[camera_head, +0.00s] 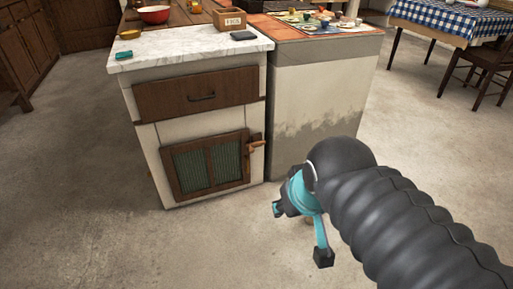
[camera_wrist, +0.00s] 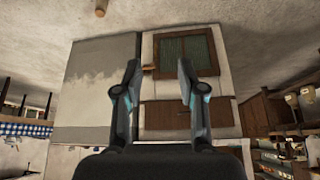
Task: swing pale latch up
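The pale latch (camera_head: 257,144) is a small tan wooden bar at the right edge of a low cabinet door (camera_head: 208,165). It lies roughly level, its free end pointing right. My gripper (camera_head: 300,234) is in front of the cabinet, to the right of and lower than the latch in the head view, and apart from it. The wrist view is upside down. There my gripper (camera_wrist: 158,68) is open and empty, its two fingers spread, with the latch (camera_wrist: 149,70) small and distant between the fingertips. The door (camera_wrist: 188,52) shows beyond the right finger.
A drawer with a dark handle (camera_head: 201,97) is above the door. The marble top (camera_head: 180,50) holds a teal item, a dark item and a wooden box. A grey plastered block (camera_head: 325,90) adjoins on the right. The floor between my gripper and the cabinet looks clear.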

